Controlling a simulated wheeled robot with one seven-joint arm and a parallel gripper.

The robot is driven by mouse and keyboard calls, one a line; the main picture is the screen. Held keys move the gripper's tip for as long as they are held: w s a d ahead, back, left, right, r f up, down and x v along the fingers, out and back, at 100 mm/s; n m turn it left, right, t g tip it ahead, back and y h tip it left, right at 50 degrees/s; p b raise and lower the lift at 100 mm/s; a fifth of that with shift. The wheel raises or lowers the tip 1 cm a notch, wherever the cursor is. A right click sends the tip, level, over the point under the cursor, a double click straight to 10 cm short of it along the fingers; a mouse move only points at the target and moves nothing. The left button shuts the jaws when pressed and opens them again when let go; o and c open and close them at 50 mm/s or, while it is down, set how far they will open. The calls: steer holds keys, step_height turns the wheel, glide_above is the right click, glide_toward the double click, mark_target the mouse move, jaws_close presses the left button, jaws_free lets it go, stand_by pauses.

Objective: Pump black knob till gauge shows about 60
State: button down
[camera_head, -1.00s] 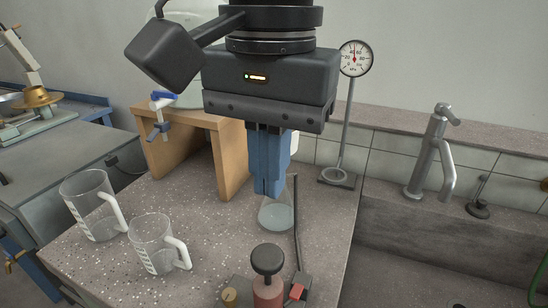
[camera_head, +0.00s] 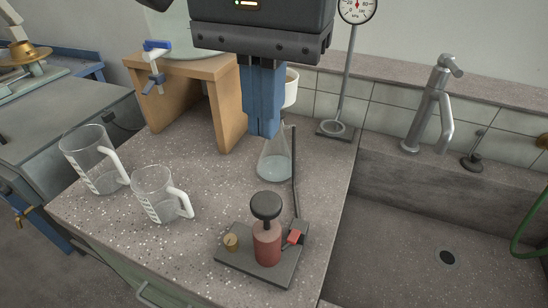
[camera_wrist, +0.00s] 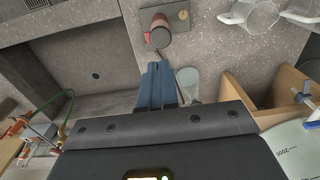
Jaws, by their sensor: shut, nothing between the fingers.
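The black knob (camera_head: 266,205) tops a red pump cylinder (camera_head: 267,247) on a dark base plate at the bench's front edge. The knob also shows in the wrist view (camera_wrist: 159,36), just beyond my fingertips. The round gauge (camera_head: 357,8) on its stand is cut by the top edge in the head view; a red needle shows, but I cannot read its value exactly. My gripper (camera_head: 264,134) is shut and empty, blue fingers pointing down, above and behind the knob and apart from it. In the wrist view its fingertips (camera_wrist: 160,68) are together.
A conical flask (camera_head: 274,162) stands behind the pump, close to my fingers, with a dark rod beside it. Two glass jugs (camera_head: 94,160) (camera_head: 160,195) stand left. A wooden stand (camera_head: 228,112) is behind. A sink (camera_head: 430,225) with a tap (camera_head: 430,105) lies right.

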mark_target(269, 202)
steer(key=shift+w+d+r+p, duration=0.1)
steer(key=shift+w+r+p, duration=0.05)
steer(key=shift+r+p, duration=0.7)
steer(key=shift+w+d+r+p, duration=0.1)
steer(key=shift+w+r+p, duration=0.05)
steer(key=shift+r+p, duration=0.7)
steer(key=shift+f, duration=0.25)
step_height(269, 202, down, 14)
steer(key=shift+a+r+p, duration=0.1)
steer(key=shift+p, duration=0.9)
step_height(269, 202, down, 4)
steer(key=b, duration=0.5)
steer(key=shift+s, duration=0.1)
steer(key=shift+f, duration=0.2)
